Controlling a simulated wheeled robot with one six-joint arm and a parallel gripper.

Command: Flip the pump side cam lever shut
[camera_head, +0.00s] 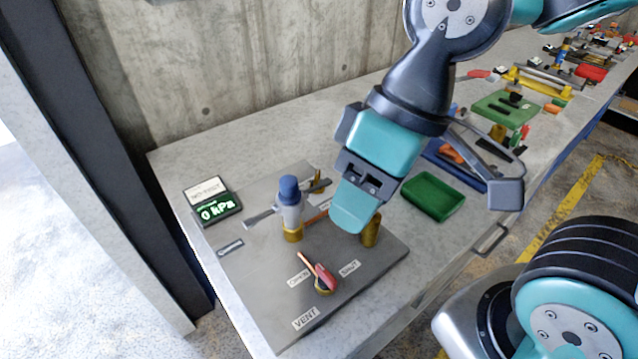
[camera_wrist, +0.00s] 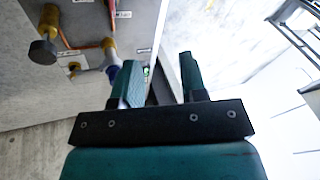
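A coupling with a blue cap (camera_head: 290,190) and a brass base stands on the grey panel (camera_head: 262,290). I cannot read which side is marked as the pump side. My gripper (camera_head: 356,205) is above the panel, right of the coupling, apart from it and pointing down. In the wrist view my gripper (camera_wrist: 158,72) has its two teal fingers apart with nothing between them. The coupling's blue part (camera_wrist: 112,68) shows just beyond the left finger.
A red-handled valve (camera_head: 323,278) stands at the panel's front, near the VENT label. A brass post (camera_head: 370,234) is just below my gripper. A pressure display (camera_head: 215,207) reads 0 kPa. A green tray (camera_head: 433,196) is at the right; a concrete wall (camera_head: 230,70) is behind.

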